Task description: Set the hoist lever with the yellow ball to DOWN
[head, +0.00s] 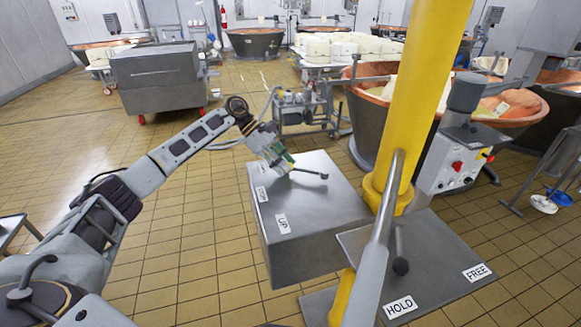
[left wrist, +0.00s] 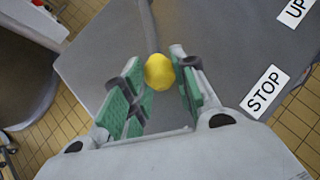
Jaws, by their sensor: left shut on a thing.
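The hoist lever is a thin grey rod (head: 310,174) on top of a grey metal box (head: 325,205). Its yellow ball (left wrist: 160,72) sits between my left gripper's green-padded fingertips (left wrist: 162,80) in the left wrist view. My left gripper (head: 287,166) is shut on the ball and mostly hides it in the head view. The box's edge carries an UP label (head: 282,223), a STOP label (head: 262,195) and a third label (head: 261,167) too small to read. The ball end lies past STOP, on the side away from UP. My right gripper is not in view.
A yellow post (head: 405,100) stands right of the box. Beside it a plate marked HOLD (head: 401,306) and FREE (head: 476,272) carries a black-ball lever (head: 400,266). A copper vat (head: 365,110) stands behind. The tiled floor left of the box is clear.

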